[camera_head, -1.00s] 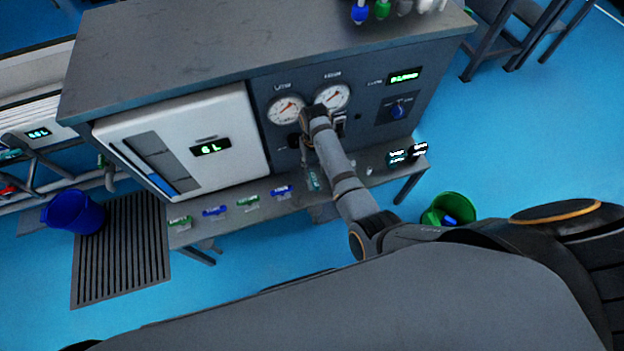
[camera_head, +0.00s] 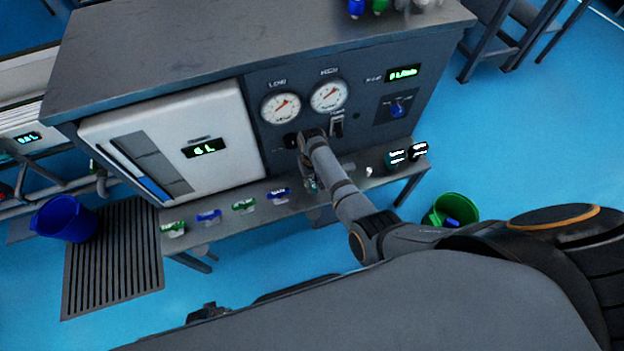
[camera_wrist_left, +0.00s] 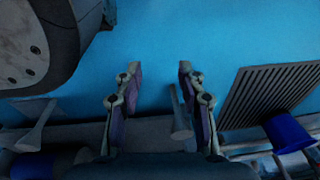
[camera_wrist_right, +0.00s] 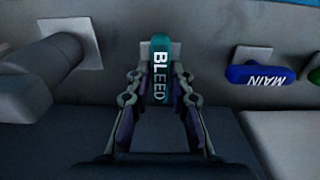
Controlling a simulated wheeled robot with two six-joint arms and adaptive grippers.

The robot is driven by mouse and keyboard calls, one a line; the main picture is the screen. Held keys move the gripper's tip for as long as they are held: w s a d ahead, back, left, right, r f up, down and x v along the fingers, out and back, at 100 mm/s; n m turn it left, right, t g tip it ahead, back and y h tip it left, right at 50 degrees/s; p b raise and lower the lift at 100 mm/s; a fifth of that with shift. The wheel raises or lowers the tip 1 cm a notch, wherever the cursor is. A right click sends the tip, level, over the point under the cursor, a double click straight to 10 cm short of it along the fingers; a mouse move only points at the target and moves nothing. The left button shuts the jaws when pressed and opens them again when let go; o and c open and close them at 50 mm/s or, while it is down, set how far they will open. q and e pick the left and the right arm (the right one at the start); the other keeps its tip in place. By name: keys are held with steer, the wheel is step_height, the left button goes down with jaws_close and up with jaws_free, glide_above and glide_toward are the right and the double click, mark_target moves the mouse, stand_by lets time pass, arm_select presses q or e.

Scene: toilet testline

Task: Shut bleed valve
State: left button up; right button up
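The teal bleed valve handle (camera_wrist_right: 161,78), lettered BLEED, stands upright in the right wrist view, between the fingers of my right gripper (camera_wrist_right: 160,72). The fingers are partly closed, with narrow gaps seeming to remain beside the handle; firm contact is not visible. In the head view my right arm reaches down to the front ledge, and the teal handle (camera_head: 311,185) is partly hidden by it. My left gripper (camera_wrist_left: 160,70) is open and empty in the left wrist view, above the blue floor.
A blue handle lettered MAIN (camera_wrist_right: 262,74) lies right of the bleed handle. Several green and blue labelled handles line the ledge (camera_head: 235,224). Two gauges, one of them the low gauge (camera_head: 281,108), sit on the panel above. A blue bucket (camera_head: 66,218) and green bucket (camera_head: 452,209) stand on the floor.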

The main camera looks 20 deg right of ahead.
jaws_close()
